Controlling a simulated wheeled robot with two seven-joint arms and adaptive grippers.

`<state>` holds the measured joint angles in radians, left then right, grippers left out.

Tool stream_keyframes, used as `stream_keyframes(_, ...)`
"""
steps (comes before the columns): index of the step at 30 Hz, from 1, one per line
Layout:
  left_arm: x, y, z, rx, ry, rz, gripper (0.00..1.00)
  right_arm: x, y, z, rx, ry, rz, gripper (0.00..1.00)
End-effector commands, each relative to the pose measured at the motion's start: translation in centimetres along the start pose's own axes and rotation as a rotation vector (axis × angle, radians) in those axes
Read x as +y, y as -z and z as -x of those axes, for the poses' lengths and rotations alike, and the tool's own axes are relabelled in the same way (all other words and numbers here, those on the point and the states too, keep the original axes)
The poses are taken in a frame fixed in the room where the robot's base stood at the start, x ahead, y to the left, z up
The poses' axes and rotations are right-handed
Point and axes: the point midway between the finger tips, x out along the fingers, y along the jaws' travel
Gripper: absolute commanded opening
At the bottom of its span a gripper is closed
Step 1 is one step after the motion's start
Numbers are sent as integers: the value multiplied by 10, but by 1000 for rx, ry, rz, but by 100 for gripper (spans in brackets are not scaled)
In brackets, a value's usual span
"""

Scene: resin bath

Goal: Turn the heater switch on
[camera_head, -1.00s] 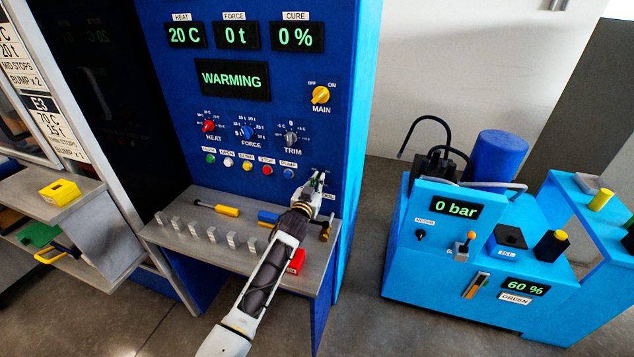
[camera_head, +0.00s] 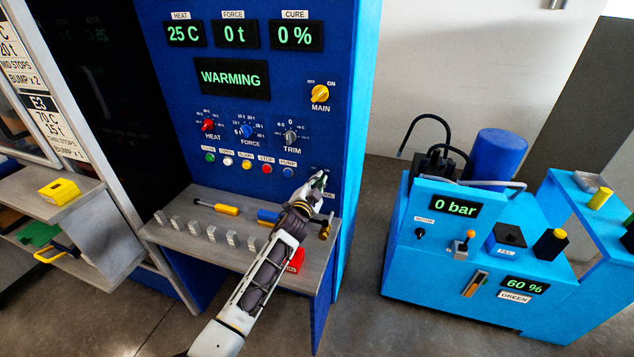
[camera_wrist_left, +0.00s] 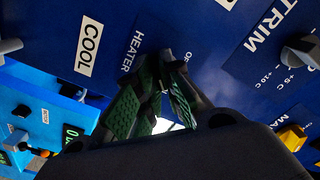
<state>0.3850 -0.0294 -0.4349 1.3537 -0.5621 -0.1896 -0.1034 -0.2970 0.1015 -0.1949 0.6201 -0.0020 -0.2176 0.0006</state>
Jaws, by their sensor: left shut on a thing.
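The heater switch (camera_wrist_left: 167,54) is a small grey lever on the blue press panel, beside the HEATER label (camera_wrist_left: 132,52) in the left wrist view. My left gripper (camera_wrist_left: 160,75) has its green-padded fingers shut on the switch, covering most of it. In the head view my left gripper (camera_head: 320,181) is at the panel's lower right, and it hides the switch there. Which way the switch points cannot be told. The heat display (camera_head: 185,34) reads 25 C and the status display (camera_head: 232,78) reads WARMING. My right gripper is not in view.
The yellow MAIN knob (camera_head: 320,93), the TRIM knob (camera_head: 290,137) and a row of coloured buttons sit above my gripper. A grey shelf (camera_head: 170,235) with small blocks and tools lies below. A blue pump unit (camera_head: 400,275) stands to the right.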

Motion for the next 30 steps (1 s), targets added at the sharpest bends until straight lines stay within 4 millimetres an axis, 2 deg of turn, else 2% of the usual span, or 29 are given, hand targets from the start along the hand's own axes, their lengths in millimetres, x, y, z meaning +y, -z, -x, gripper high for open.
stream_keyframes(12,-5,3,-1,5,6,-12,0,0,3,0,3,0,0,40)
stream_keyframes(13,-5,3,-1,4,6,-11,13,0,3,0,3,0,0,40)
stream_keyframes(17,-4,2,-1,4,5,-11,29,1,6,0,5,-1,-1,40)
stream_keyframes(30,-1,0,1,1,1,-9,30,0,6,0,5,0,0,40)
